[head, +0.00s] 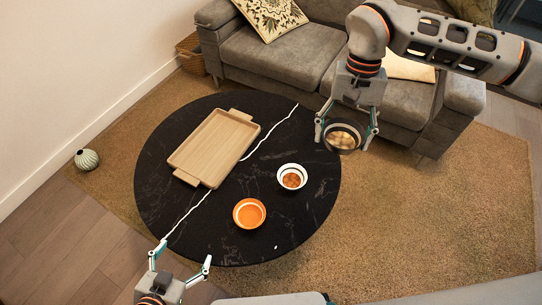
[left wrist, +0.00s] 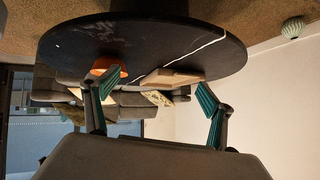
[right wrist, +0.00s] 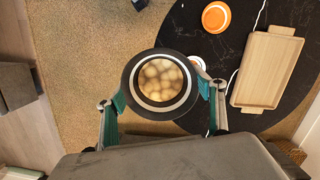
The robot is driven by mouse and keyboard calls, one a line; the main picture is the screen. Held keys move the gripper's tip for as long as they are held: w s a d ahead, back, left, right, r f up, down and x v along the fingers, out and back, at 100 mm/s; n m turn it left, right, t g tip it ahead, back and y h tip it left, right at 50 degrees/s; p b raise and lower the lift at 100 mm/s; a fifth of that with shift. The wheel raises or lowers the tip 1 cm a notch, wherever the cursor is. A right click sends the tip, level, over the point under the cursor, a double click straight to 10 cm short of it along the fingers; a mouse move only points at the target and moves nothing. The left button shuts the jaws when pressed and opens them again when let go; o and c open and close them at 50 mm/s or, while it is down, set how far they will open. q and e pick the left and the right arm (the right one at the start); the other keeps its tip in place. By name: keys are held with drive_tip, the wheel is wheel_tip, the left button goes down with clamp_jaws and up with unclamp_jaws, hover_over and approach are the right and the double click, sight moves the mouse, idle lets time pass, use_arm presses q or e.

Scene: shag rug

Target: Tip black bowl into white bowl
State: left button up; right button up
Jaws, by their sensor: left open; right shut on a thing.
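The black bowl (right wrist: 133,104) is in my right gripper (right wrist: 162,98), fingers on both sides of its rim. It holds several pale round pieces, seen in the right wrist view. In the head view the black bowl (head: 357,129) hangs right of the round table, looking roughly level. The white bowl (head: 302,168) stands on the table and holds some orange-brown contents. In the right wrist view the white bowl (right wrist: 199,62) is partly hidden behind the black bowl. My left gripper (head: 180,251) is open and empty by the table's near left edge.
An orange bowl (head: 249,213) stands on the black round table (head: 160,150), near the white bowl. A wooden tray (head: 205,150) lies at the table's far left. A grey sofa (head: 250,52) stands behind the table. A ribbed vase (head: 86,159) stands on the floor at left.

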drive_tip(key=w+a+f+m+y+b, duration=0.1)
drive_tip(key=w+a+f+m+y, duration=0.2)
drive_tip(key=w+a+f+m, duration=0.8)
use_arm(q)
drive_tip(key=shift+w+a+f+b, duration=0.1)
drive_tip(key=shift+w+a+b, duration=0.05)
drive_tip(key=shift+w+b, duration=0.25)
use_arm(e)
drive_tip(key=w+a+f+m+t, duration=0.1)
drive_tip(key=f+m+t, duration=0.1)
drive_tip(key=f+m, duration=0.3)
drive_tip(key=w+a+f+m+t, duration=0.1)
drive_tip(key=a+f+m+t, duration=0.1)
drive_tip(key=f+m, duration=0.3)
wheel_tip(320, 180, down, 4)
drive_tip(key=shift+a+t+y, duration=0.3)
drive_tip(key=shift+t+y, duration=0.1)
drive_tip(key=shift+t, duration=0.1)
